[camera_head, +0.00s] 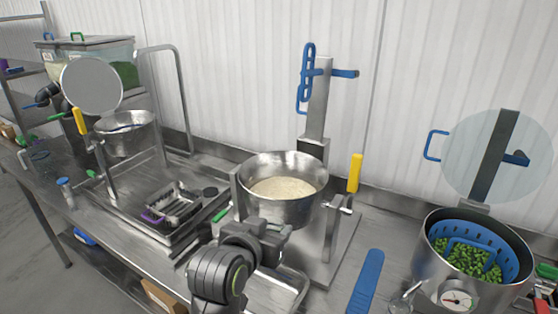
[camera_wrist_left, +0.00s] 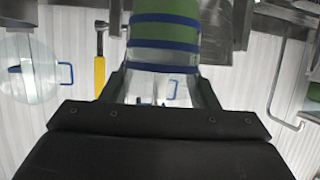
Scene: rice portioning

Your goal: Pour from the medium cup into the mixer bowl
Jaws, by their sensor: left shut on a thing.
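The mixer bowl (camera_head: 288,212) is a steel bowl in a stand at the middle of the head view, with a pale, rice-like mass inside. My left gripper (camera_head: 268,232) is in front of the bowl's lower near side. I cannot make the cup out in the head view. My right gripper is not in view.
A steel pot (camera_head: 460,285) with a blue basket of green pieces stands at the right. A yellow handle (camera_head: 355,173) rises beside the bowl, and a blue-handled post stands behind it. A blue utensil (camera_head: 367,282) lies front right. A tray (camera_head: 180,206) sits left.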

